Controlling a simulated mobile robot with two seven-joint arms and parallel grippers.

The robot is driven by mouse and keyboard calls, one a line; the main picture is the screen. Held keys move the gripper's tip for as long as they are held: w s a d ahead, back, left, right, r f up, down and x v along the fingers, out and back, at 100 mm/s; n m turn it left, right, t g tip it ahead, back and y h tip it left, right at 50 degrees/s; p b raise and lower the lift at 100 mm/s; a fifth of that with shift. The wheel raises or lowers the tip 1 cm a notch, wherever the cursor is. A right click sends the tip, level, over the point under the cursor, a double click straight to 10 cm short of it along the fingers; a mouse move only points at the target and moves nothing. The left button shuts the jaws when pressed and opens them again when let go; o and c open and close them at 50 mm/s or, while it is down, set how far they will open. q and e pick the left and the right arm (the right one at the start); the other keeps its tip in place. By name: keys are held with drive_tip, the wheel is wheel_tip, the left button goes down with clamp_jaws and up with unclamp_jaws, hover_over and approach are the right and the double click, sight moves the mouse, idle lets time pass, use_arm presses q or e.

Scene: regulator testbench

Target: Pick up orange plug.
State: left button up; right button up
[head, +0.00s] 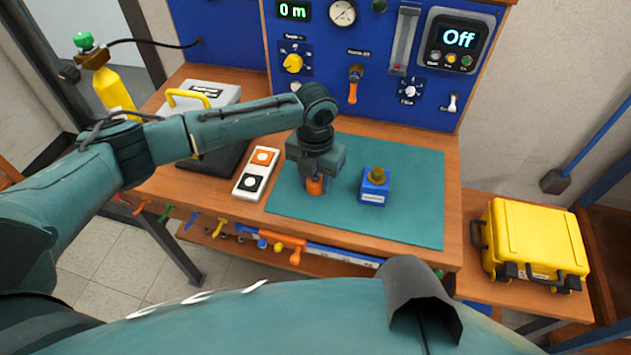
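The orange plug (316,186) is on the green mat, on the left part of it, mostly hidden under my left gripper (315,172). Only its orange lower part shows. My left gripper points down right over the plug, with its fingers around or just above it. The fingertips are too hidden to tell whether they are shut on the plug. My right gripper is not in view.
A blue block with a brass fitting (374,187) stands on the green mat (415,205), right of the plug. A box with an orange and a black button (256,172) lies left of the mat. The blue panel (330,85) rises behind. A yellow case (533,242) sits at right.

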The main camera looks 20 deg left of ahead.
sight(315, 180)
use_arm(q)
drive_tip(key=c, duration=0.4)
drive_tip(key=shift+r, duration=0.15)
drive_tip(key=shift+c, duration=0.2)
wheel_tip(315, 180, up, 10)
idle(0.4)
